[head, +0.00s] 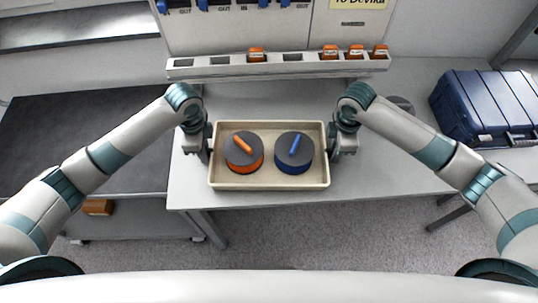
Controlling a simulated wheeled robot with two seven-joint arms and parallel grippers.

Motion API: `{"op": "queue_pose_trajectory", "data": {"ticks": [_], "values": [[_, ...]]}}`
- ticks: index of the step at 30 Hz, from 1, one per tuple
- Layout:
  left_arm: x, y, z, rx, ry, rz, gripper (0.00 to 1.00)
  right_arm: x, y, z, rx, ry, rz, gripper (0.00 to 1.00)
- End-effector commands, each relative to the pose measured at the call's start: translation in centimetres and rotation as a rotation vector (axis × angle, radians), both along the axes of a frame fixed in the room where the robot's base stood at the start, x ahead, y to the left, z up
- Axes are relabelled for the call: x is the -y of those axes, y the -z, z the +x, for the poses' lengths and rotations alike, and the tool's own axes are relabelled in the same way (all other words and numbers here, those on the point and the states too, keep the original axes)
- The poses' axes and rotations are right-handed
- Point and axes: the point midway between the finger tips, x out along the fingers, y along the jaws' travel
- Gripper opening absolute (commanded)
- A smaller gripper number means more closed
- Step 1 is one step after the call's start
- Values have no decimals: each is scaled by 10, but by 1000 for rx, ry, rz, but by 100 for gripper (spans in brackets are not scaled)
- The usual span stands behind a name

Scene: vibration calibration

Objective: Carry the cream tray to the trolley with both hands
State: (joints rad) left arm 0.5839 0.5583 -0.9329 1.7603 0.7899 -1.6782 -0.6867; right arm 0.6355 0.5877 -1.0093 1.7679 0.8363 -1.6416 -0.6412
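The cream tray (270,184) is at the front of the light grey table in the head view. It carries a round dark-topped piece with an orange rim (256,165) and one with a blue rim (285,169), each with a matching coloured bar on top. My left gripper (207,146) is at the tray's left wall and my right gripper (333,143) at its right wall. The fingertips are too small and hidden to show whether they grip. I cannot tell whether the tray rests on the table or is just above it. The dark-topped trolley (70,140) stands at the left.
The trolley's top looks bare; an orange-brown box (97,207) is on its lower shelf. A pale rack (205,70) with several orange pieces stands behind the tray. A dark blue case (485,105) is at the right of the table (410,75).

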Motion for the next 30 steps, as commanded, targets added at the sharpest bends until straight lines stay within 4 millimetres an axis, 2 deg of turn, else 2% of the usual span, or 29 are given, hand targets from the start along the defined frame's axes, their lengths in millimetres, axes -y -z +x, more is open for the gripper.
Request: {"op": "queue_pose_trajectory", "data": {"ticks": [14, 30], "values": [[0, -6, 1, 3, 0, -1, 0, 0, -6, 1, 2, 0, 1, 0], [0, -39, 1, 3, -1, -1, 0, 0, -39, 1, 2, 0, 1, 0]]}}
